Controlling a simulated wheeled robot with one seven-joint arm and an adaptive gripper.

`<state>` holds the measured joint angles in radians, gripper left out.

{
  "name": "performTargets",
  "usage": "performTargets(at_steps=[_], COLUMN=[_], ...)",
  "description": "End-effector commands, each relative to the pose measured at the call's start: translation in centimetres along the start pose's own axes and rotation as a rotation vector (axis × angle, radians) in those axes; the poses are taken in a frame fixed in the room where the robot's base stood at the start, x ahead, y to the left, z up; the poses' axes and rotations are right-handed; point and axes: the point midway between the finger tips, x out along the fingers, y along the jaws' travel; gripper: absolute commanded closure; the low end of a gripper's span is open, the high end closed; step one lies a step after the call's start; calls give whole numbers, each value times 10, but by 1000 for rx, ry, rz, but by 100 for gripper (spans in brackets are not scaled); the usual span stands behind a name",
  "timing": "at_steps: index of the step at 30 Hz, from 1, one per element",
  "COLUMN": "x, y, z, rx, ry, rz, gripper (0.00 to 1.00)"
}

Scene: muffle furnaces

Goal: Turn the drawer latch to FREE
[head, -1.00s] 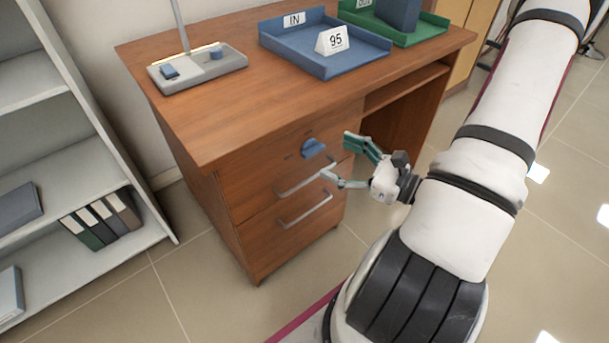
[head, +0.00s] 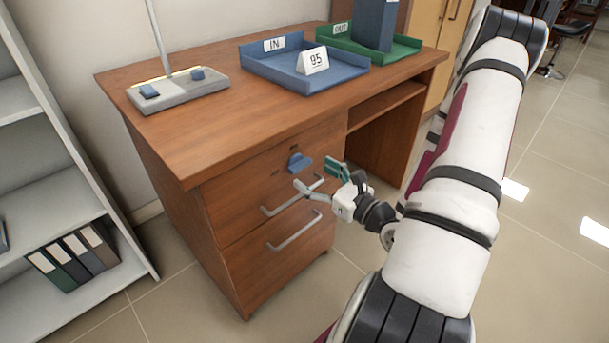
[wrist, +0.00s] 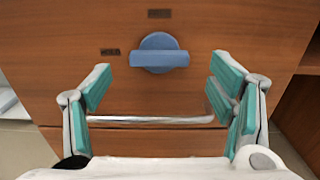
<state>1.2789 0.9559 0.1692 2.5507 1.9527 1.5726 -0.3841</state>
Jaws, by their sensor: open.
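The drawer latch (head: 298,163) is a blue knob with a bar grip on the upper drawer front, above the upper handle. In the wrist view the latch (wrist: 159,54) shows as a round disc with its bar lying level. Two small dark labels sit by it, one above (wrist: 159,13) and one to its left (wrist: 110,52); their words are too blurred to read. My gripper (head: 318,178) is open and empty in front of the drawer. In the wrist view its teal-padded fingers (wrist: 160,85) are spread below and either side of the latch, apart from it.
The upper drawer handle (head: 291,196) lies just below the latch, close to my fingers. A lower handle (head: 294,232) is beneath it. The desk top (head: 215,130) overhangs the drawers and holds a blue tray (head: 345,78). A shelf (head: 135,250) stands at left.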

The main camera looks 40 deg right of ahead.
Motion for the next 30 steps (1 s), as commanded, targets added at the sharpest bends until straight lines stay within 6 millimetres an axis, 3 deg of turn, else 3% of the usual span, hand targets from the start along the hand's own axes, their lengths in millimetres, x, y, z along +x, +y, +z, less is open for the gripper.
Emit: performTargets(at_steps=[9, 21, 27, 30], x=[35, 41, 41, 41], y=[1, 1, 1, 1], z=[0, 1, 0, 0], rx=[-1, 2, 1, 1], ry=[-2, 0, -1, -1], rz=[2, 1, 1, 1], gripper=[23, 23, 69, 71])
